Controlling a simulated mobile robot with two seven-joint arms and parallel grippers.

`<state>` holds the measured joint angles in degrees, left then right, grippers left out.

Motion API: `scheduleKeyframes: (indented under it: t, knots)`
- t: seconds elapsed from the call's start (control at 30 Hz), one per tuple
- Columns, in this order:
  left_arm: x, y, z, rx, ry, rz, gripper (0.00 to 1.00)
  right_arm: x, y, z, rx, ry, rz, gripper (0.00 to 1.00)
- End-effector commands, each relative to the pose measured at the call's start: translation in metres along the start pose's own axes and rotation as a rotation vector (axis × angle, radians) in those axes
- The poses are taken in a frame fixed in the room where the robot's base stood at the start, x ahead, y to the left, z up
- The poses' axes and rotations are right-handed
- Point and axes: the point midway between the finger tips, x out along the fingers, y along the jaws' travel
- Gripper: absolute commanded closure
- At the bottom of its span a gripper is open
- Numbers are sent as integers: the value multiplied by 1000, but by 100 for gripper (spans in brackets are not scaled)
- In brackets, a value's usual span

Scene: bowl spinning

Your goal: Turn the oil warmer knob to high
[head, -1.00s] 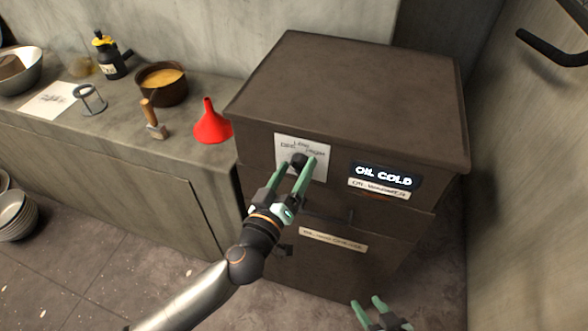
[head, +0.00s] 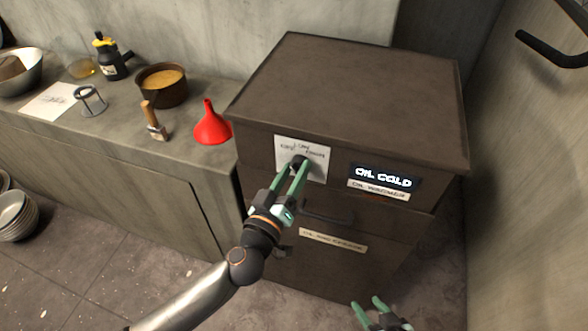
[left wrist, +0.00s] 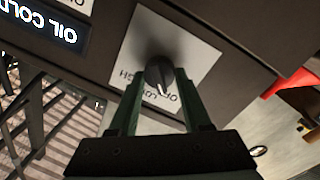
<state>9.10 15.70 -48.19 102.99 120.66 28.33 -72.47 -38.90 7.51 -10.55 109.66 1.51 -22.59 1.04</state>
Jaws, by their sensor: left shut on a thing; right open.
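The oil warmer (head: 350,95) is a dark brown cabinet with a lit display (head: 385,177) reading "OIL COLD". A black round knob (head: 299,161) sits on a white label on its front. In the left wrist view the knob (left wrist: 160,74) has a pale pointer mark and lettering around it, partly covered by my fingers. My left gripper (head: 297,170) has its green fingers on either side of the knob and is shut on it; it also shows in the left wrist view (left wrist: 160,95). My right gripper (head: 368,306) is open and empty, low in front of the cabinet.
A drawer handle (head: 328,213) is just below the knob. The counter at left holds a red funnel (head: 211,125), a pot (head: 162,84), a brush (head: 153,121) and a bottle (head: 109,57). A black wall handle (head: 550,48) is at upper right.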

Motion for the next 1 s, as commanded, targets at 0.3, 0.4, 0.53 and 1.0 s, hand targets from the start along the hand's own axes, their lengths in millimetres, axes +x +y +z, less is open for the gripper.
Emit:
scheduleKeyframes:
  t: [0.3,0.4,0.53,1.0]
  knots:
    - [-1,5,-5,167,-18,-8,100,-30,-2,-32,0,0,0,50]
    - [-1,5,-5,253,-23,-11,100,-39,-3,-43,0,0,0,50]
    - [-1,4,-3,373,-30,-17,100,-47,-4,-52,0,1,0,50]
    - [0,3,1,818,-56,-35,100,-50,-4,-55,0,0,0,50]
